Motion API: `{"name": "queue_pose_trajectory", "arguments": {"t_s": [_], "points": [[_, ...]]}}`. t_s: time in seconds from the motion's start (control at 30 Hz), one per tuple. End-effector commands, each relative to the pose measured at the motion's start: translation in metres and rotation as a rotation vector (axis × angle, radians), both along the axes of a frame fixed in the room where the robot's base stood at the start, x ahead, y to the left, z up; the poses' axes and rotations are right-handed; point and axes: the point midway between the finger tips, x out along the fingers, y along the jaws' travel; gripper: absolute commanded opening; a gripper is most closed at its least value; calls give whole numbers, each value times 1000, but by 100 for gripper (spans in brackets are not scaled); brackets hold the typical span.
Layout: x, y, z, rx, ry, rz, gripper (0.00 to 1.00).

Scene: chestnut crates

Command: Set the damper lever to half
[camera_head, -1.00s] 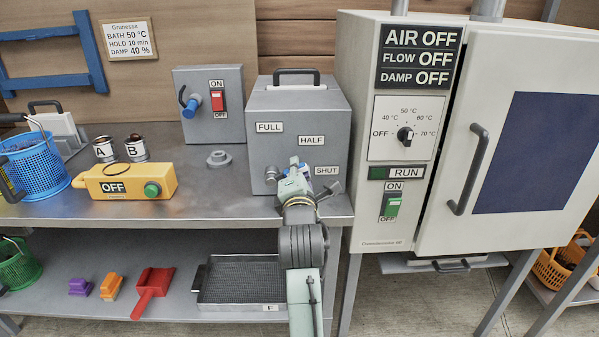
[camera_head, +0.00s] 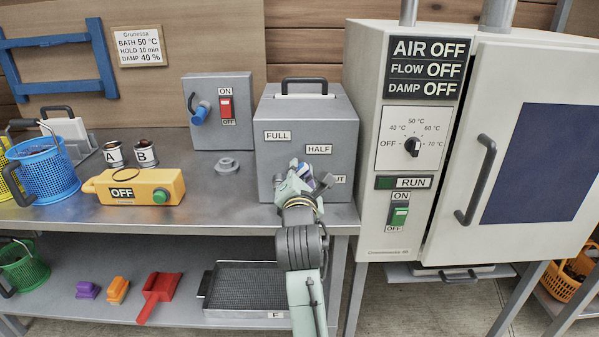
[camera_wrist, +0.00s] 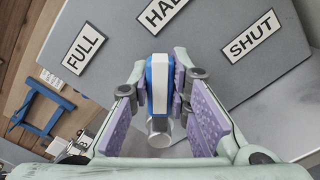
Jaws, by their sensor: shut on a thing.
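The damper box (camera_head: 300,108) is a grey case with a dark top handle and FULL, HALF and SHUT labels on its front. My gripper (camera_head: 305,177) is at its lower right front, below HALF and partly over SHUT (camera_head: 338,180). In the wrist view my gripper (camera_wrist: 160,88) is shut on the damper lever (camera_wrist: 158,72), a blue handle with a white stripe. One purple-padded finger lies on each side. The lever lies below the HALF label (camera_wrist: 162,12), between FULL (camera_wrist: 84,48) and SHUT (camera_wrist: 251,38).
A white cabinet (camera_head: 395,215) with AIR, FLOW and DAMP all reading OFF stands close at right. Left on the bench are a grey switch box (camera_head: 205,135), a yellow OFF unit (camera_head: 170,182), two cups and a blue basket (camera_head: 48,175).

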Motion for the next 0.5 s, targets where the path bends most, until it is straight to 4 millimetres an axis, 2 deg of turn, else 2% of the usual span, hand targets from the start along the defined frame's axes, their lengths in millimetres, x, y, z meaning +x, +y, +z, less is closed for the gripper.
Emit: {"name": "queue_pose_trajectory", "arguments": {"t_s": [0.1,0.13,0.4,0.5], "points": [[0,0,2,2,-6,0,0],[0,0,2,2,-6,0,19],[0,0,1,2,-3,0,37],[0,0,1,2,-2,1,38]]}}
